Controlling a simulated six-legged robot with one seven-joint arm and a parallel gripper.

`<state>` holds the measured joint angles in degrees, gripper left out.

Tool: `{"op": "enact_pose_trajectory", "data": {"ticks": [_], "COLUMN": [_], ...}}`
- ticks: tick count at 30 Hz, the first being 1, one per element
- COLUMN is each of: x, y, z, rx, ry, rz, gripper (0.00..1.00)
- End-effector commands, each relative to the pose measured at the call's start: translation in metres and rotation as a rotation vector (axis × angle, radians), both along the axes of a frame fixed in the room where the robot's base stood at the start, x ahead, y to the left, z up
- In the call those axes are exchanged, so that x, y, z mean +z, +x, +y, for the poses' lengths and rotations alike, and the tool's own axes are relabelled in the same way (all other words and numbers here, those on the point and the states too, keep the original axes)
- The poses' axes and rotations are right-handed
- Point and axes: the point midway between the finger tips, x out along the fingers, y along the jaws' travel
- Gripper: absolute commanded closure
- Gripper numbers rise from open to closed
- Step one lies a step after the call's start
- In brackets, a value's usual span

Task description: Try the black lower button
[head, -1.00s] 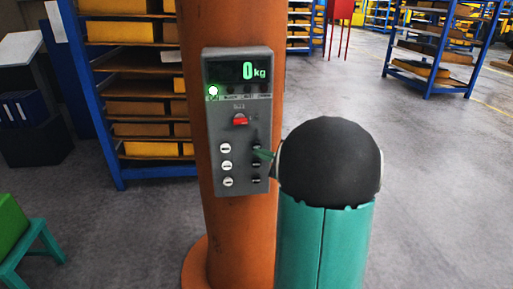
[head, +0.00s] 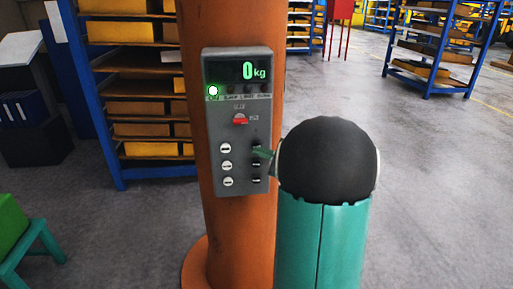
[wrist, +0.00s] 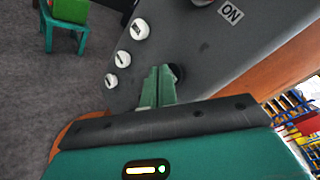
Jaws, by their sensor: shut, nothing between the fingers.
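A grey control panel (head: 240,130) is fixed to the orange column, with white buttons on the left and black buttons on the right. The black lower button (head: 257,179) is at the bottom of the right row, and nothing touches it. My gripper (head: 260,153) is shut and empty, its green tips in front of the upper black button, above the lower one. In the wrist view the shut tips (wrist: 160,78) are beside a black button (wrist: 178,72); contact cannot be told. The other black buttons are hidden there.
The panel has a red switch (head: 240,119), a lit green lamp (head: 213,91) and a display (head: 240,72) reading 0 kg. White buttons (wrist: 123,58) are left of my fingers. Shelves (head: 140,100) stand behind the column; a green stool (head: 35,245) is at lower left.

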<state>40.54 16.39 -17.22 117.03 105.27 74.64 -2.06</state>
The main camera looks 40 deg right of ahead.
Motion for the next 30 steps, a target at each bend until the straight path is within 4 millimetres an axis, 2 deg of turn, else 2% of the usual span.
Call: {"op": "enact_pose_trajectory", "data": {"ticks": [30], "x": [0.0001], "y": [0.0068], "z": [-0.0046], "rx": [0.000], "ry": [0.000], "rz": [0.000], "gripper": [1.00]}}
